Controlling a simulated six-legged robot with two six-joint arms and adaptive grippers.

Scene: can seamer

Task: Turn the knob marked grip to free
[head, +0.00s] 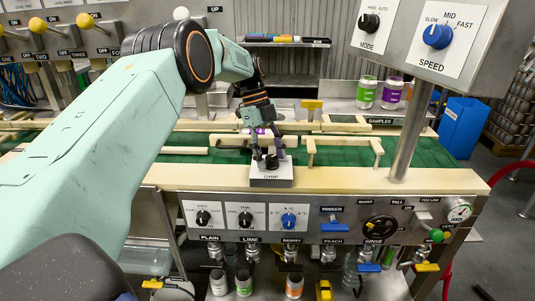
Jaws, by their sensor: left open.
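The knob marked grip (271,161) is a small dark knob on top of a grey box (271,182) with a GRIP label on its front. The box stands on the cream front ledge of the machine. My left gripper (267,154) points down at the knob from above and behind, with its fingers apart. The fingertips are close around the knob's top; I cannot tell whether they touch it. The fingers partly hide the knob, and I cannot read its setting or any free mark. My right gripper is not in view.
A green conveyor (205,160) with cream rails runs behind the box. The front panel (335,225) below carries several knobs and taps. The ledge beside the box is clear.

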